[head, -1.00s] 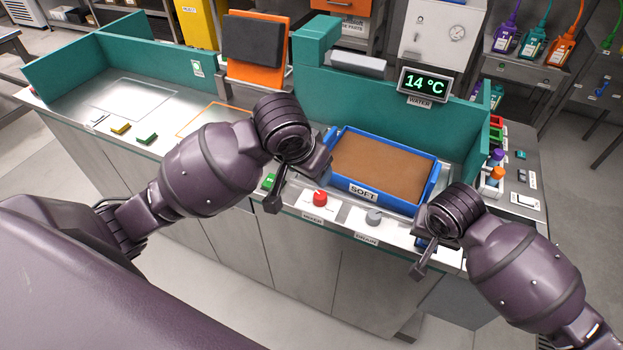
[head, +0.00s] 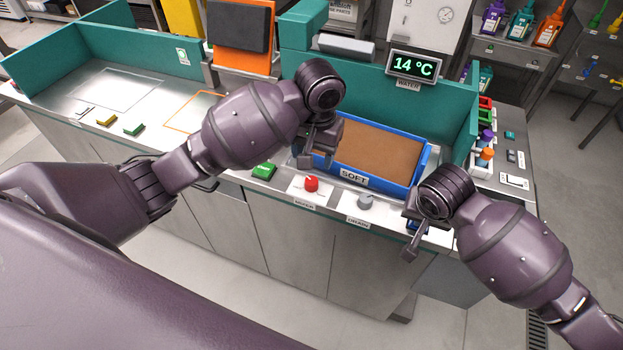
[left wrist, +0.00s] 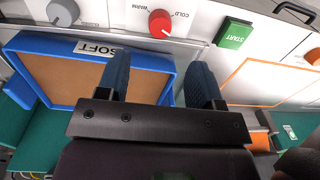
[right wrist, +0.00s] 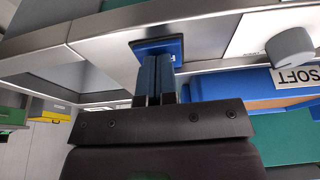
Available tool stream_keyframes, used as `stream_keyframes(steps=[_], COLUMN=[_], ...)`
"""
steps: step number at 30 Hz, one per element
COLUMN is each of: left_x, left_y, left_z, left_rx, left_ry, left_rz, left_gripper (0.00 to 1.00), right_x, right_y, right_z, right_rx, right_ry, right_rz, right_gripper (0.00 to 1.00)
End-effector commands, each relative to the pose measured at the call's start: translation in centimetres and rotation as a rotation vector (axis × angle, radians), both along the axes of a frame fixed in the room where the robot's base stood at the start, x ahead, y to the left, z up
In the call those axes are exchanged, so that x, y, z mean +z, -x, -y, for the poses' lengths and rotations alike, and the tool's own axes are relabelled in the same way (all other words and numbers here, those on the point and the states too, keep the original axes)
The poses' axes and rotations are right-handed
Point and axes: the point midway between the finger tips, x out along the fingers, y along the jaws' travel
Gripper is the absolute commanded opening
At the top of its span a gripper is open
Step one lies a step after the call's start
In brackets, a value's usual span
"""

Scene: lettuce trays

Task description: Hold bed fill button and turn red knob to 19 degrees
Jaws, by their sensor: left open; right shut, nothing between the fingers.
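The red knob (head: 311,184) stands on the front ledge, labelled MIXER; in the left wrist view its dial (left wrist: 161,22) has COLD and WARM marks. The temperature display (head: 412,66) reads 14 °C. My left gripper (head: 305,160) is open and empty, above and a little behind the knob in the head view. In the left wrist view its fingers (left wrist: 160,65) point toward the ledge with the knob beyond the tips. My right gripper (right wrist: 158,62) is shut and empty, its tips over the blue button (right wrist: 145,47); whether the button is pressed I cannot tell.
A grey knob (head: 365,201), labelled DRAIN, is right of the red knob. A green START button (head: 264,171) is to its left. A blue-rimmed tray (head: 422,169), labelled SOFT, sits behind the knobs. Teal walls (head: 448,100) stand behind the bed.

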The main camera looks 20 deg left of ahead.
Motion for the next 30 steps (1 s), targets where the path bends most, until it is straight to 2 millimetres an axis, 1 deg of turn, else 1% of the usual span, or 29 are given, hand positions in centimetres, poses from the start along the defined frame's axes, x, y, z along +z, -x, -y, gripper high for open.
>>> stream_keyframes(steps=[1, 9, 15, 21, 29, 30], left_x=[-1.0, -5.7, -8.2, -9.3, -9.4, -9.4], left_y=[0.0, 0.0, 0.0, 0.0, 0.0, 0.0], left_z=[-0.1, -0.4, -0.5, -0.5, -0.5, -0.5], left_rx=[0.002, 0.001, 0.000, -0.002, -0.001, -0.001], left_ry=[-0.001, -0.001, 0.000, 0.000, 0.000, 0.000], left_rz=[-0.004, -0.002, 0.000, 0.001, 0.002, 0.002], left_gripper=[0.61, 0.61, 0.61, 0.61, 0.61, 0.57], right_x=[-0.4, -0.4, -0.4, -0.4, -0.4, -0.4], right_y=[0.2, 0.2, 0.2, 0.2, 0.2, 0.2], right_z=[0.1, 0.1, 0.1, 0.1, 0.1, 0.1], right_rx=[-0.001, -0.001, -0.001, -0.001, -0.001, -0.001], right_ry=[0.003, 0.003, 0.003, 0.003, 0.003, 0.003], right_rz=[-0.006, -0.006, -0.006, -0.006, -0.006, -0.006], right_gripper=[0.00, 0.00, 0.00, 0.00, 0.00, 0.00])
